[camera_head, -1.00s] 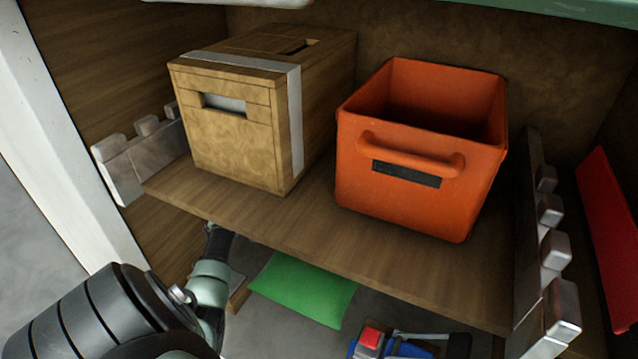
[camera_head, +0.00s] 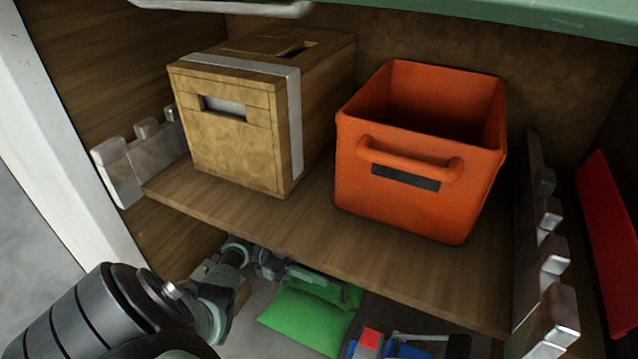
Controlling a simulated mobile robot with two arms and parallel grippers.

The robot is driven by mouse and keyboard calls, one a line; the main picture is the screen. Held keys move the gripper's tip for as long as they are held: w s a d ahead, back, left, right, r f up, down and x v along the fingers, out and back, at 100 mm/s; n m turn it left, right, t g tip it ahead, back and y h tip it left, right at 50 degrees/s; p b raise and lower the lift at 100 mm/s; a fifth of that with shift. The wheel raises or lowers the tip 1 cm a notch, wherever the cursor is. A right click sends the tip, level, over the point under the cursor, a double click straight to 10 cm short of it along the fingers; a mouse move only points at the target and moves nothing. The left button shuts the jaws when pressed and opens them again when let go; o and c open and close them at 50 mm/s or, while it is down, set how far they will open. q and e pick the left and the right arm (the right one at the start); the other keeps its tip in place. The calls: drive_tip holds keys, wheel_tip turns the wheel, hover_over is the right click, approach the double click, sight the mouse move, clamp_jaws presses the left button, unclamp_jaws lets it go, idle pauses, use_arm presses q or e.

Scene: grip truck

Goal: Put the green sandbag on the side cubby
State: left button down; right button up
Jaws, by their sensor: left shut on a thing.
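The green sandbag (camera_head: 302,322) lies below the wooden shelf, at the bottom middle of the head view. My left gripper (camera_head: 318,280) is at its far edge, under the shelf's front lip, and is shut on the sandbag. The fingertips are small and partly hidden by the shelf and the bag. My left arm comes in from the lower left. My right gripper is out of view. I cannot tell which part of this shelving is the side cubby.
A wooden box (camera_head: 235,130) and an orange bin (camera_head: 415,180) stand on the shelf (camera_head: 300,225). Metal brackets (camera_head: 548,270) flank it. A red panel (camera_head: 609,235) is at the right. Blue and red items (camera_head: 370,340) lie right of the sandbag.

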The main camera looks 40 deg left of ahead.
sight(320, 287)
use_arm(q)
drive_tip(key=shift+w+f+b, duration=0.1)
drive_tip(key=shift+f+b, duration=0.4)
drive_tip(key=shift+f, duration=0.9)
drive_tip(key=c, duration=1.4)
unclamp_jaws()
drive_tip(key=shift+s+d+f, duration=0.1)
drive_tip(key=shift+s+f, duration=0.05)
drive_tip(key=shift+s, duration=0.05)
